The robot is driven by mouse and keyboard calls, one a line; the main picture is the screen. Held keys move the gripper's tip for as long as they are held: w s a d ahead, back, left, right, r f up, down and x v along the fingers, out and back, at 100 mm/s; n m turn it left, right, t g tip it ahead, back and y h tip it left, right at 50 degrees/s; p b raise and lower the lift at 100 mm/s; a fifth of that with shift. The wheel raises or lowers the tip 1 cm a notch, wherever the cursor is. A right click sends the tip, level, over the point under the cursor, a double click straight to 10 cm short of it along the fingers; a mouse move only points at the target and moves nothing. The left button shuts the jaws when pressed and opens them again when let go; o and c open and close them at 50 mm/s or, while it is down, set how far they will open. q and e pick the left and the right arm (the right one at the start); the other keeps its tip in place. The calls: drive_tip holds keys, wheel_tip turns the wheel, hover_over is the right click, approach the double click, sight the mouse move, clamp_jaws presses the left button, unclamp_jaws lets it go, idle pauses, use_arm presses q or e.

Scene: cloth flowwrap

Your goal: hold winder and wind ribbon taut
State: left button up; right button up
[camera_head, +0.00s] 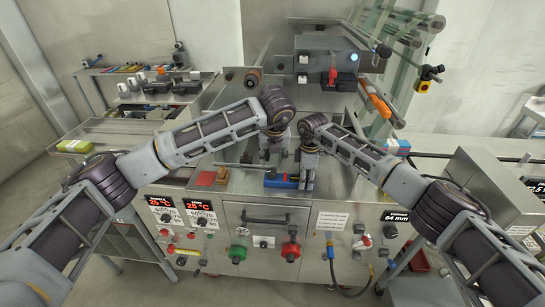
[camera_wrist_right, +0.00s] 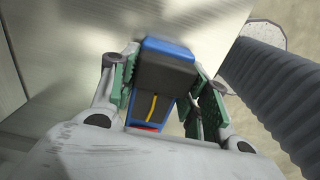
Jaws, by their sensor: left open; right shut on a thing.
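My right gripper (camera_head: 307,184) points down at the machine's steel top and is shut on a blue and black tool (camera_head: 282,181). In the right wrist view the green-padded fingers (camera_wrist_right: 172,95) press on both sides of this tool (camera_wrist_right: 165,68), which has a dark face and a yellow line on it. My left gripper (camera_head: 271,154) is open, just left of the right one and a little higher, over the machine top. I cannot tell whether it touches anything. I cannot make out a winder or a ribbon for certain.
A control box (camera_head: 326,61) with a red switch stands behind the grippers. Clear film with green stripes (camera_head: 376,27) runs over rollers at upper right. Knobs and displays line the machine front (camera_head: 265,222). A side bench (camera_head: 113,133) is on the left.

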idle(0.4)
drive_tip(key=o, duration=1.2)
drive_tip(key=shift+o, duration=0.2)
drive_tip(key=shift+r, duration=0.15)
wheel_tip(320, 180, up, 12)
drive_tip(key=shift+s+f, duration=0.1)
drive_tip(key=shift+f, duration=0.15)
